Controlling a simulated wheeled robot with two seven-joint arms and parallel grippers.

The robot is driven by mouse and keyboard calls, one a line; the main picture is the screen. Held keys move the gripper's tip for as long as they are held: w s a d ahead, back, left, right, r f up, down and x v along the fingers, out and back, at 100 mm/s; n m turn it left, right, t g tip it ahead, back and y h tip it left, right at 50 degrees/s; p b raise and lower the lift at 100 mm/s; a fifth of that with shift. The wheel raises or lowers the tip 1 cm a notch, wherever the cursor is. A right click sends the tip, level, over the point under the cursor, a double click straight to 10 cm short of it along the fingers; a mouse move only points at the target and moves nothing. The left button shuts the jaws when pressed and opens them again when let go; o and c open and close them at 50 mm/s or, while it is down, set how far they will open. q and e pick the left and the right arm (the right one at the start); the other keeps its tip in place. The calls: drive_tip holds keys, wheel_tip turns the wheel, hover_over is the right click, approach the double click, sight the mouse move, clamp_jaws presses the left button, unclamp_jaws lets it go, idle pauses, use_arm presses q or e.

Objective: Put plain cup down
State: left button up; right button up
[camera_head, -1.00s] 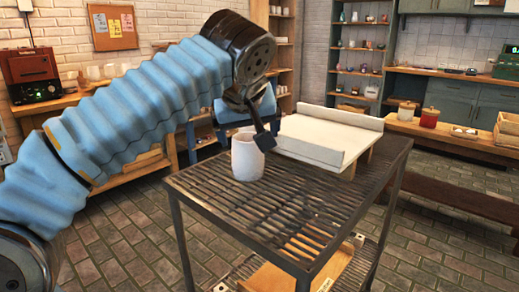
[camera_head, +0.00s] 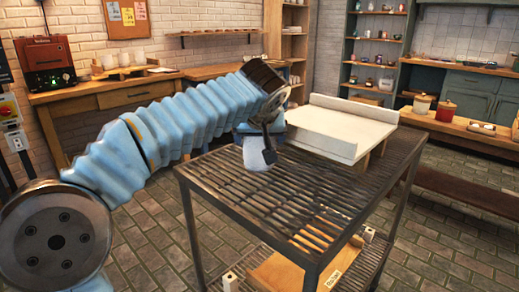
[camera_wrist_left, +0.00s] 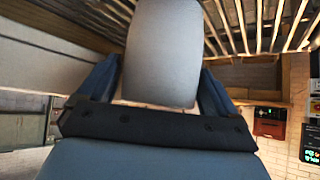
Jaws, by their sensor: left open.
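The plain cup (camera_head: 257,156) is white and stands upright on the slatted metal table, near its back left corner. My left gripper (camera_head: 262,139) is at the cup and partly covers its upper part. One dark fingertip shows in front of the cup's right side. In the left wrist view the cup (camera_wrist_left: 163,45) is between the two spread fingers of the open gripper (camera_wrist_left: 158,85), with gaps showing beside it. My right gripper is not in view.
The slatted metal table (camera_head: 300,195) is mostly clear towards the front. A white board with raised edges (camera_head: 340,127) is on the table behind and right of the cup. Shelves and counters line the walls.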

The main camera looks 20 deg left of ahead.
use_arm(q)
drive_tip(key=shift+w+a+f, duration=0.15)
drive_tip(key=shift+f, duration=0.15)
drive_tip(key=c, duration=1.1)
